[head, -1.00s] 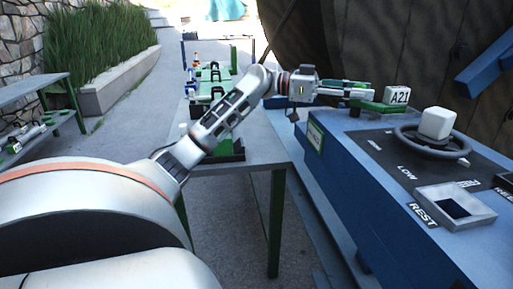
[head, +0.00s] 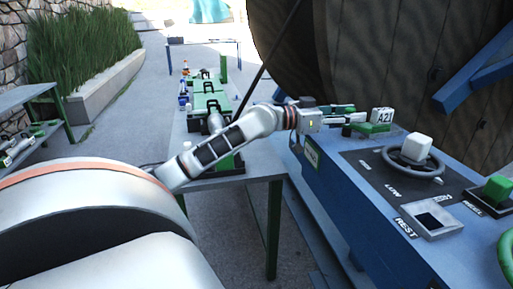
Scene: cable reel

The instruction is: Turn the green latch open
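A green piece (head: 373,129) lies flat on the blue console, under a white block marked A21 (head: 382,115). It may be the latch, but I cannot tell for sure. My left gripper (head: 360,113) reaches in from the left, its fingers level with the white block and just left of it. The fingers look close together with some green by the upper one. I cannot tell whether they touch or hold anything. A green block (head: 497,189) stands at the right by a label partly reading REEL. My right gripper is not in view.
The blue console (head: 345,195) carries a black handwheel (head: 396,164) with a white cube (head: 418,145) above it, and a grey square frame (head: 447,229) by REST. A green wheel (head: 507,258) is cut off at right. A large brown reel (head: 385,60) rises behind.

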